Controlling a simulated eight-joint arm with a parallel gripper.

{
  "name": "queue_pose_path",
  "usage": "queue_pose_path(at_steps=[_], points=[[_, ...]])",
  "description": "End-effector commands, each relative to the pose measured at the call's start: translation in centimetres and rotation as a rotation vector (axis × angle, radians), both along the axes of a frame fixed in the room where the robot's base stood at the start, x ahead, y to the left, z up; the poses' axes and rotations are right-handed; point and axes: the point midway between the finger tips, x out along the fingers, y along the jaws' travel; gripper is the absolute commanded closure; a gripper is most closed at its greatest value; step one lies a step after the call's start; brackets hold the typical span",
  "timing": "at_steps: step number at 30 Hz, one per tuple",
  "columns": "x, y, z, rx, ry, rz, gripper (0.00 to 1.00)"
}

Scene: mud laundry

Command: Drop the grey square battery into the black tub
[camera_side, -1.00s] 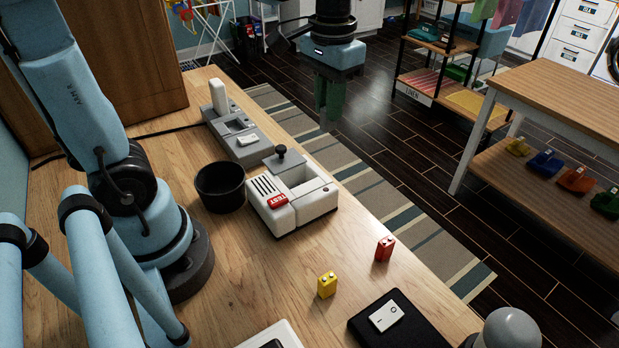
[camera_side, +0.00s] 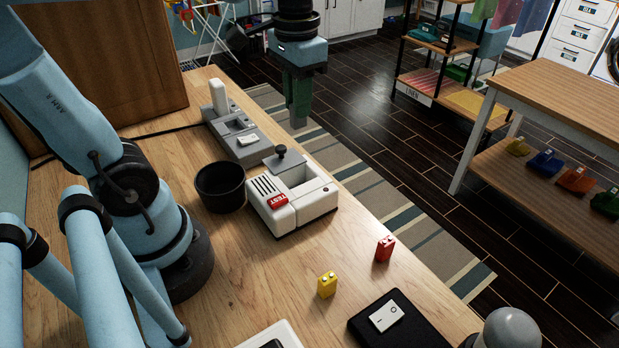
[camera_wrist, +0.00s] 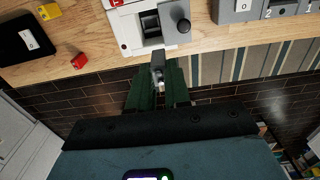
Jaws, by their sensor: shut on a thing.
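My gripper (camera_side: 299,112) has green fingers pointing down, off to the right of the work table's far edge in the side view. In the wrist view my gripper (camera_wrist: 159,88) is shut on the grey battery (camera_wrist: 158,66), which sits between the fingertips. The black tub (camera_side: 220,188) stands upright on the table, left of the white tester, well apart from my gripper. Its deep inside looks dark, and it is outside the wrist view.
The white tester (camera_side: 291,199) with a red TEST label and black knob stands beside the tub. A grey device (camera_side: 240,145) stands behind it. A yellow battery (camera_side: 326,285), a red battery (camera_side: 384,248) and a black switch pad (camera_side: 400,325) are nearer the front.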

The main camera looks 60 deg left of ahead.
Motion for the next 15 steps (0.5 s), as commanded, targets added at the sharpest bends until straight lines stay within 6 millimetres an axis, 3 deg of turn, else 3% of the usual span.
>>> queue_pose_path(at_steps=[6,15], points=[[-5.6,2.7,-1.0,0.0,0.0,0.007,1.0],[-11.8,4.2,-3.5,0.0,0.0,0.004,1.0]])
